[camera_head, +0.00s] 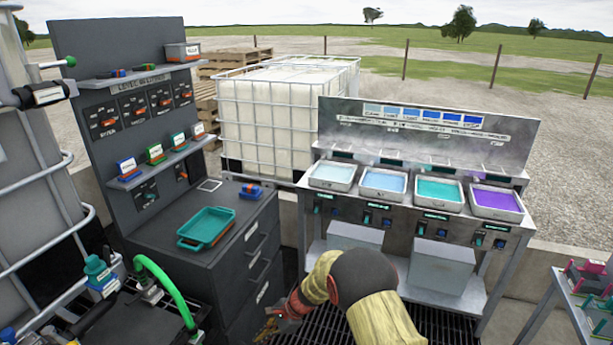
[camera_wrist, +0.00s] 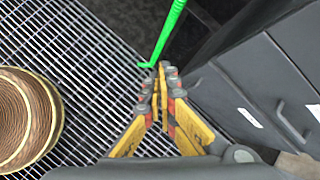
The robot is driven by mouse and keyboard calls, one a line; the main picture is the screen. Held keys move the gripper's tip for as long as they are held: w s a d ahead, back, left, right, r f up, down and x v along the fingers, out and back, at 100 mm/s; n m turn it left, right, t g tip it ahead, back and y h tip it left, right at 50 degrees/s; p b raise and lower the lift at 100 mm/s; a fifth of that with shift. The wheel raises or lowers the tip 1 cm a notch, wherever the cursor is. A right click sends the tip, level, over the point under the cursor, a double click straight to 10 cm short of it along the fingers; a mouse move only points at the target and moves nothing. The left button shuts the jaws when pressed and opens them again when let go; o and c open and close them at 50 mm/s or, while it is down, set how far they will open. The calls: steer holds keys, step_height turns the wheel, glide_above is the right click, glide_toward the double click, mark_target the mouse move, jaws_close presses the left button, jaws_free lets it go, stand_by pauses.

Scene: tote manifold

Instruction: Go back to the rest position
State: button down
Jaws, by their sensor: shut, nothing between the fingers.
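My gripper (camera_wrist: 160,72) is shut and empty in the wrist view, its yellow fingers together over a dark floor grating (camera_wrist: 75,50). In the head view my arm reaches down at the bottom centre, and the gripper (camera_head: 270,326) is low beside the grey drawer cabinet (camera_head: 215,275), partly hidden by my wrist. A thin bright green strip (camera_wrist: 168,32) with a bent end shows just beyond the fingertips in the wrist view. I cannot tell how far below them it is.
The cabinet's drawer fronts (camera_wrist: 262,90) stand close right of the gripper in the wrist view. A teal tray (camera_head: 206,228) lies on the cabinet top. A bench (camera_head: 420,225) with several liquid-filled trays stands ahead. A green hose (camera_head: 165,285) arches at lower left.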

steer(key=s+d+r+n+t+h, duration=0.2)
steer(key=s+d+r+n, duration=0.2)
steer(key=s+d+r, duration=0.6)
steer(key=s+d+r+n+t+h, duration=0.2)
steer(key=s+d+r+n+h, duration=0.1)
steer(key=s+d+r, duration=0.8)
steer(key=s+d+r+n+t+h, duration=0.2)
steer(key=s+d+r+n, duration=0.3)
steer(key=s+d+r, duration=0.6)
step_height(320, 180, up, 8)
steer(key=shift+s+d+r+n, duration=0.15)
steer(key=shift+d+n, duration=0.25)
steer(key=shift+d, duration=0.25)
